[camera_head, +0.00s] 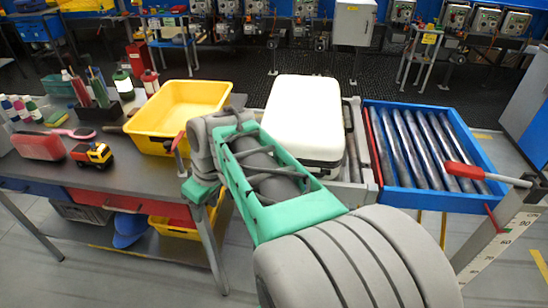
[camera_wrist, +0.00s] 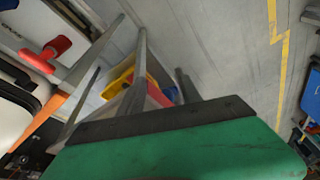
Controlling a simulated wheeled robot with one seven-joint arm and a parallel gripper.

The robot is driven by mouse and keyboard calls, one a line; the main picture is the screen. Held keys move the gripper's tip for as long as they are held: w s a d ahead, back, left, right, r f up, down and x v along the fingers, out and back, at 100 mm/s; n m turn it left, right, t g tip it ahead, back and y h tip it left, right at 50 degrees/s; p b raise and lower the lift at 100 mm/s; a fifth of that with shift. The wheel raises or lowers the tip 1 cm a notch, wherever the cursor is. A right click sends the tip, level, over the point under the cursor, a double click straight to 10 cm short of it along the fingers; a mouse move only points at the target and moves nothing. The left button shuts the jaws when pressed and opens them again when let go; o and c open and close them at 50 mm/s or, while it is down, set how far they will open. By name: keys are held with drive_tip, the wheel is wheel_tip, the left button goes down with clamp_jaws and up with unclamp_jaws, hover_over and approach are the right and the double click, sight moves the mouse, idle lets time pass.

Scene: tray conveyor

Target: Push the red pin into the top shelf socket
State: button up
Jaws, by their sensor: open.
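A red knob-ended piece (camera_wrist: 45,55), which looks like the red pin, shows at the upper left of the wrist view beside a grey metal surface. A small red part (camera_head: 180,141) also shows at the table's right edge in the head view, just left of my arm; I cannot tell if it is the same thing. My gripper (camera_wrist: 159,80) has its two dark fingers apart with nothing held between them. I cannot make out the top shelf socket.
A grey workbench (camera_head: 100,190) at left carries a yellow bin (camera_head: 165,128), a toy truck (camera_head: 92,154) and bottles. A white case (camera_head: 303,118) stands behind my arm. A blue-framed roller conveyor (camera_head: 450,203) is at right, beside a red-handled lever (camera_head: 470,171).

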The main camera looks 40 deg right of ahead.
drive_tip(key=s+d+n+y+p, duration=0.25)
drive_tip(key=d+n, duration=0.25)
drive_tip(key=d, duration=1.7)
drive_tip(key=shift+t+h, duration=0.4)
drive_tip(key=shift+h, duration=0.15)
drive_tip(key=x, duration=0.7)
drive_tip(key=shift+s+b, duration=0.1)
drive_tip(key=shift+b, duration=0.2)
drive_tip(key=shift+c, duration=0.3)
clamp_jaws()
drive_tip(key=shift+r+p, duration=2)
drive_tip(key=shift+r, duration=0.85)
